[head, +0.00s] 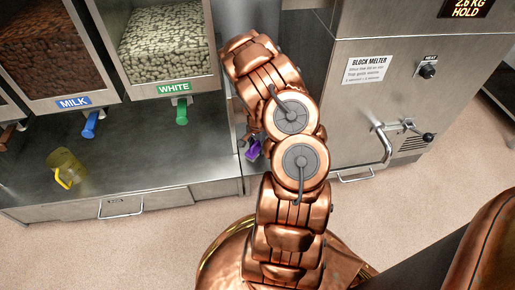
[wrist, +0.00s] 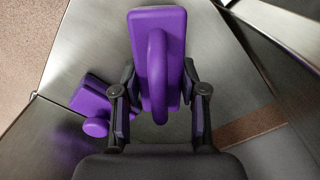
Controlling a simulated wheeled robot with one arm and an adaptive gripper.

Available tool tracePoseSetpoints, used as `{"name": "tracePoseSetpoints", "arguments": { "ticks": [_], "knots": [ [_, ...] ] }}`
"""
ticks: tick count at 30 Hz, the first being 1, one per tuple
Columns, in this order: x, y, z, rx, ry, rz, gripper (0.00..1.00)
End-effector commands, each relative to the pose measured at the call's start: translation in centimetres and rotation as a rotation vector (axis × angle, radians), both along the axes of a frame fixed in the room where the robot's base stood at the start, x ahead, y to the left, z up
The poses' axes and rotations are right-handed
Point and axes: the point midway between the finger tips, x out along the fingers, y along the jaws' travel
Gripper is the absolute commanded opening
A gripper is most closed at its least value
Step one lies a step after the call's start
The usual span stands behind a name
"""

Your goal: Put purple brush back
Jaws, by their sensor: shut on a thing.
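The purple brush (wrist: 174,50), a long block with an arched handle, stands between the two black fingers of my gripper (wrist: 159,82) in the wrist view. My gripper is shut on it. The brush's underside is hidden. A second purple thing (wrist: 92,103), a block with a rounded knob, is at the left over the steel surface; I cannot tell what it is. In the head view a small purple patch (head: 253,149) shows beside my arm at the counter's right end. My arm hides most of the gripper there, and I cannot tell which purple thing this is.
The steel counter (head: 140,155) holds a yellowish clear jug (head: 65,168) at its left. Bins labelled MILK (head: 74,102) and WHITE (head: 174,87) stand above it. The block melter (head: 375,100) with its lever is at the right. Open floor (head: 400,215) lies in front.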

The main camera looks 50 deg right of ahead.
Motion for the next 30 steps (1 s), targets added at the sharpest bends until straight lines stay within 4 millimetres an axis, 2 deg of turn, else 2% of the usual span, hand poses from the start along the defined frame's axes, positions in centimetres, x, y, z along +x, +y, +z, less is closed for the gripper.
{"name": "tracePoseSetpoints", "arguments": {
  "ticks": [11, 12, 18, 30],
  "knots": [
    [0.00, 0.02, -0.32, 0.000, 0.000, 0.001, 0.04],
    [0.00, 0.00, -0.27, 0.000, 0.000, 0.001, 0.46],
    [-0.01, 0.00, -0.27, 0.000, 0.000, 0.000, 0.67],
    [-0.02, -0.05, 0.10, -0.001, 0.000, -0.001, 0.67]
  ]
}}
